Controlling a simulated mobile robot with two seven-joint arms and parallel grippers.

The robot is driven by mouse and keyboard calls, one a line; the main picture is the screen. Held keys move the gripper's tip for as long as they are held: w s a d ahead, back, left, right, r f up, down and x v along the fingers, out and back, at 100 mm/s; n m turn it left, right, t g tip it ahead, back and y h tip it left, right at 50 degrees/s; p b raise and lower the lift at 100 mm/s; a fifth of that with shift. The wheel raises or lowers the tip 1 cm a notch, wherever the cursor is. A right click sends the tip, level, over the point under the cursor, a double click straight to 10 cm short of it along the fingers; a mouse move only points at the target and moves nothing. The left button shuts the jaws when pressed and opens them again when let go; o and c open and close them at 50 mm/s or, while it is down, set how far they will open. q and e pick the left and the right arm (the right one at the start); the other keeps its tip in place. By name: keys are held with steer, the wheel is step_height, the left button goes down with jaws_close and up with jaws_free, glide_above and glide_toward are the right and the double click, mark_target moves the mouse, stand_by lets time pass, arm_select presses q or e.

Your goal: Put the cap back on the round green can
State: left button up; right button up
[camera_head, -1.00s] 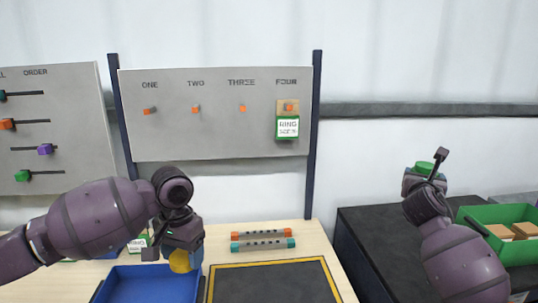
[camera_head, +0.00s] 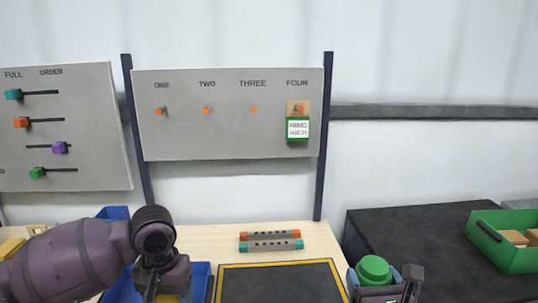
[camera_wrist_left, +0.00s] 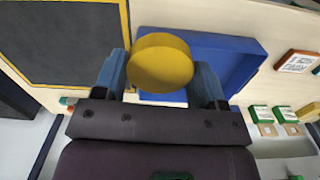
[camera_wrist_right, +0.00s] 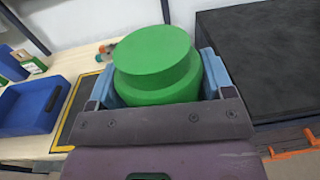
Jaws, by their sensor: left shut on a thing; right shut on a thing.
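The round green can (camera_head: 374,270) is in my right gripper (camera_head: 383,292), at the bottom right of the head view. In the right wrist view the can (camera_wrist_right: 158,50) stands between the blue fingers, with a narrower round top on a wider body. My left gripper (camera_wrist_left: 160,85) is shut on a round yellow piece (camera_wrist_left: 160,62), which looks like the cap. In the head view only a sliver of this yellow piece (camera_head: 168,298) shows below the left wrist. The can and the yellow piece are well apart.
A blue tray (camera_wrist_left: 245,50) lies below my left gripper. A dark mat with a yellow border (camera_head: 280,285) is between the arms. Two grey bars (camera_head: 270,245) lie behind it. A dark surface (camera_head: 420,225) and a green crate (camera_head: 515,258) are at the right.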

arm_select(q)
steer(key=shift+s+a+f, duration=0.55)
steer(key=shift+f, duration=0.2)
arm_select(e)
steer(key=s+f, duration=0.1)
steer(key=f, duration=0.1)
steer(key=s+f, duration=0.1)
steer(key=f, duration=0.1)
steer(key=shift+s, duration=0.35)
arm_select(q)
steer(key=shift+s+f, duration=0.1)
steer(key=shift+f, duration=0.1)
arm_select(e)
steer(key=shift+s+d+f, duration=0.2)
steer(key=shift+s+f, duration=0.05)
steer(key=shift+f, duration=0.15)
steer(key=shift+a, duration=0.1)
steer(key=a+r+n+g+y, duration=0.1)
steer(key=a+n+g+y, duration=0.3)
steer(key=a+n+y, duration=0.3)
steer(key=a+y, duration=0.4)
steer(key=a, duration=0.4)
steer(key=shift+w+n, duration=0.25)
steer(key=shift+n, duration=0.15)
steer(key=shift+a, duration=0.1)
